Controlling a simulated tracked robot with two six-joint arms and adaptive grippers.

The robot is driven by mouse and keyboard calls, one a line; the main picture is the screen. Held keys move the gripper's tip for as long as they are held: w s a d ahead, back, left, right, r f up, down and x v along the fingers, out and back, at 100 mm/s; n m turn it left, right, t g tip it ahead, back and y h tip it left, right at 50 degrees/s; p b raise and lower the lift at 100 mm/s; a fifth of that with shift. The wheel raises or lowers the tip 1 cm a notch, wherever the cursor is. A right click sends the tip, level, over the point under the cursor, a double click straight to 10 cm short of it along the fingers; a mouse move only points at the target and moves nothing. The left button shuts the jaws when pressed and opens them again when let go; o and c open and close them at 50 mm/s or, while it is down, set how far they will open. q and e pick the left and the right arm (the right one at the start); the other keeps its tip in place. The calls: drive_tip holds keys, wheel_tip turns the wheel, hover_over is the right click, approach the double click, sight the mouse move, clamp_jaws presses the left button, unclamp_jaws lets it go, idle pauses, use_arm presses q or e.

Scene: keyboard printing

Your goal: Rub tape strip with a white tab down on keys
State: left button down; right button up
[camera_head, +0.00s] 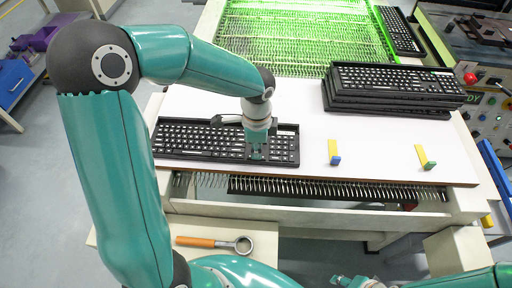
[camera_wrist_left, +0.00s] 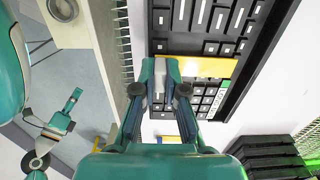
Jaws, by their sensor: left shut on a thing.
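I cannot tell whether the strip is pressed flat. My right gripper (camera_head: 352,282) is partly in view at the bottom edge, too small to read.
An orange-handled tool (camera_head: 205,242) lies in front. White table between is free.

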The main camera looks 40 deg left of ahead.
use_arm(q)
drive_tip(key=shift+f, duration=0.25)
drive_tip(key=c, duration=1.2)
unclamp_jaws()
drive_tip(key=shift+o, duration=0.2)
drive_tip(key=shift+r+p, duration=2.75)
drive_tip(key=shift+r, duration=0.8)
drive_tip(key=shift+s, duration=0.1)
